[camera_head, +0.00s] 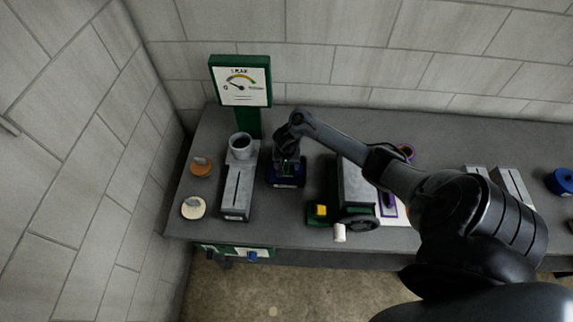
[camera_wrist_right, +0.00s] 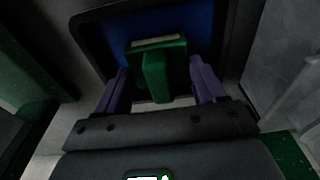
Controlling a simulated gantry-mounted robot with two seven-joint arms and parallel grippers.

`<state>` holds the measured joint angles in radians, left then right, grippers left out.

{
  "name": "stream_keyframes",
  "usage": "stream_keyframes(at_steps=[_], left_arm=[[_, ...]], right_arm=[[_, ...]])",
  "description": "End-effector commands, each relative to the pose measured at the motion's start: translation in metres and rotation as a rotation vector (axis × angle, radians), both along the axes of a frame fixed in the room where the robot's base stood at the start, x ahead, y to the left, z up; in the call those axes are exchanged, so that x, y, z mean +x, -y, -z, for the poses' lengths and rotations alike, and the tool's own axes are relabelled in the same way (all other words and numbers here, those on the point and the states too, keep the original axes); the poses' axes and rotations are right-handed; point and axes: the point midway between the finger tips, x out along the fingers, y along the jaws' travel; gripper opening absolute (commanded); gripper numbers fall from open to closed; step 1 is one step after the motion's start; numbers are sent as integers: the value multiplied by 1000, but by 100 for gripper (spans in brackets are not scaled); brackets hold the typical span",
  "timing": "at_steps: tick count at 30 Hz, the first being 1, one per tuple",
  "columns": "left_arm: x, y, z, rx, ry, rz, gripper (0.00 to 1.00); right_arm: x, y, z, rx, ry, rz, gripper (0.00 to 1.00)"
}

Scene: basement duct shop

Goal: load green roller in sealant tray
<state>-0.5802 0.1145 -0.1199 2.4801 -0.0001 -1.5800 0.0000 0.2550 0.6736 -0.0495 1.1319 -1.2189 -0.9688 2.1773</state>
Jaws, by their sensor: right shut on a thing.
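The green roller (camera_wrist_right: 165,65) is between the purple fingers of my right gripper (camera_wrist_right: 160,88) in the right wrist view. The gripper is shut on it. The dark-rimmed sealant tray with a blue inside (camera_wrist_right: 197,30) lies right beyond the roller. I cannot tell whether the roller touches the blue surface. In the head view my right gripper (camera_head: 288,165) points down over the tray (camera_head: 286,183), which stands on the grey bench. The gripper hides most of the roller and the tray's inside there. My left gripper is not in view.
Left of the tray stands a grey slotted unit (camera_head: 237,190) with a grey cup (camera_head: 241,146). A gauge panel (camera_head: 240,84) stands behind. To the right is a grey machine with a crank (camera_head: 358,222). Two discs, orange (camera_head: 201,166) and cream (camera_head: 193,207), lie at the left.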

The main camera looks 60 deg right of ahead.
Motion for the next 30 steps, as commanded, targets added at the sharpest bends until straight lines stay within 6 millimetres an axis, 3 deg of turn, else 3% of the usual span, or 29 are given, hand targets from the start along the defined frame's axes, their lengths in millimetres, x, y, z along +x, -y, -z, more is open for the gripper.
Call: stream_keyframes(at_steps=[30], left_arm=[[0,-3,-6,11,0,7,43]], right_arm=[[-1,0,1,0,-1,0,45]])
